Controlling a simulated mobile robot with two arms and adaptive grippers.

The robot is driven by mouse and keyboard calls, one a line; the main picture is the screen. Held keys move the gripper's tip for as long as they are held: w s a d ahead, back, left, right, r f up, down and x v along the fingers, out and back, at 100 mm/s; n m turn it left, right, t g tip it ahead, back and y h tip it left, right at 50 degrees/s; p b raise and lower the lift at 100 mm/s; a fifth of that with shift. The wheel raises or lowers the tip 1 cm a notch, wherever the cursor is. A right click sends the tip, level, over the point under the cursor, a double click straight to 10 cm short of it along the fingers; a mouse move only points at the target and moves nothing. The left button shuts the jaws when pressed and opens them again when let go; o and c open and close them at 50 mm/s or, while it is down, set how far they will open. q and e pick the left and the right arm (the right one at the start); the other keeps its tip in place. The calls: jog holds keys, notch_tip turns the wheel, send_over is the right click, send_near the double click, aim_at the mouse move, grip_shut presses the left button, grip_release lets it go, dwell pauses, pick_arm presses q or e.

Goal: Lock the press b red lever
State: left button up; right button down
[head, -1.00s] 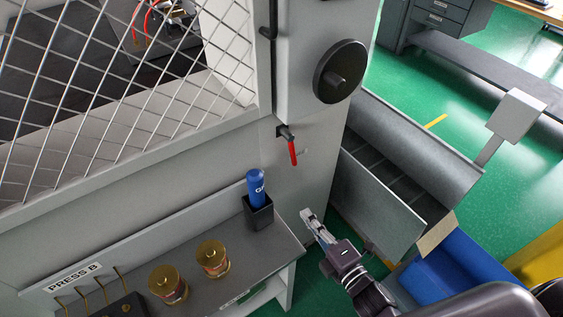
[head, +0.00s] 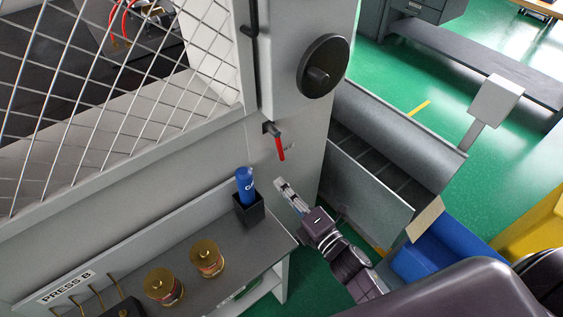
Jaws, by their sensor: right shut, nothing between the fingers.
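The red lever (head: 280,148) hangs from a dark pivot on the grey press panel, below the black round knob. It points down and slightly to the right. My right gripper (head: 281,184) is shut and empty, a little below the lever's tip in the picture and apart from it. The PRESS B label (head: 67,287) is on the back edge of the shelf at lower left. My left gripper is not in view.
A blue bottle (head: 245,184) stands in a black holder (head: 250,210) on the shelf, left of my right gripper. Two brass cylinders (head: 207,258) stand farther left. A wire mesh guard (head: 95,90) fills the upper left. A grey chute (head: 385,135) lies to the right.

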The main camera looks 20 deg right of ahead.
aim_at(277, 144)
jog(key=w+d+p, duration=0.2)
jog(key=w, duration=0.5)
jog(key=shift+r, duration=0.35)
jog(key=shift+d, duration=0.1)
